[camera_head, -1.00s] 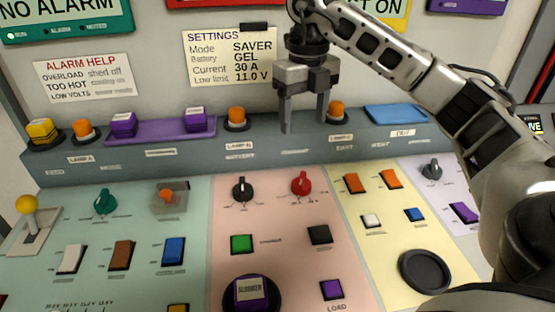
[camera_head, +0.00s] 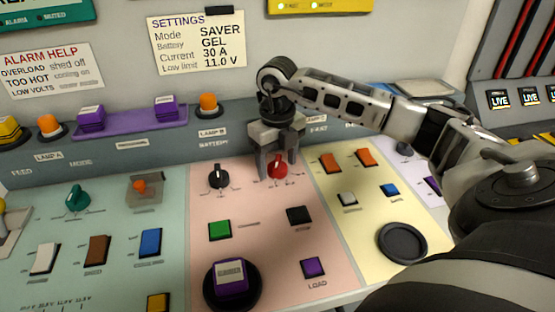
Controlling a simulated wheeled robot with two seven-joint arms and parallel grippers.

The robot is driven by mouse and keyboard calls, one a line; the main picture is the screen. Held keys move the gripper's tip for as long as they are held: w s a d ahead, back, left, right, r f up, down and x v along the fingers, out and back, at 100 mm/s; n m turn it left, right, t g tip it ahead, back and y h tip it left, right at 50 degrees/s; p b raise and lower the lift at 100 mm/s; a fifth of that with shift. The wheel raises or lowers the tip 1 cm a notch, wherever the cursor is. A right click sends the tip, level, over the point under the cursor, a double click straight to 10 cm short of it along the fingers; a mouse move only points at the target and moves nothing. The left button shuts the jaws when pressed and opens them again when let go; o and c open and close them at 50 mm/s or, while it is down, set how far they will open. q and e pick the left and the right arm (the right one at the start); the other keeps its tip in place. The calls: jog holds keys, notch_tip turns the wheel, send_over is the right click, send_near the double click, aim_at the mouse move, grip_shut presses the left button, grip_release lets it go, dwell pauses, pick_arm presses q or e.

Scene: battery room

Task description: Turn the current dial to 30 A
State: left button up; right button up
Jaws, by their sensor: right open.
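The red dial (camera_head: 278,168) sits at the top right of the pink panel. No name for it is readable. My right gripper (camera_head: 277,170) points down over it, open, with one finger on each side of the dial; I cannot tell whether the fingers touch it. A black dial (camera_head: 218,177) with a pale pointer stands to its left on the same panel. The settings card (camera_head: 197,43) on the back wall reads Current 30 A. My left gripper is not in view.
Orange switches (camera_head: 366,158) lie right of the red dial on the yellow panel. A green button (camera_head: 219,230) and a black button (camera_head: 299,215) are in front of it. The raised ledge with an orange lamp (camera_head: 208,104) runs behind. My right arm covers the back right.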

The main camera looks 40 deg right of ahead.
jog(key=shift+f, duration=0.15)
jog(key=c, duration=1)
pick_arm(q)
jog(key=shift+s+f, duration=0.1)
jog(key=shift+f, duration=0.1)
pick_arm(e)
jog(key=shift+n+b, duration=0.4)
jog(key=shift+n, duration=1.5)
jog(key=shift+n+b, duration=0.5)
jog(key=shift+n, duration=0.7)
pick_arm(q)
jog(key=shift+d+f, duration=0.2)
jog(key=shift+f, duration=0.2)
pick_arm(e)
jog(key=shift+n, duration=1.2)
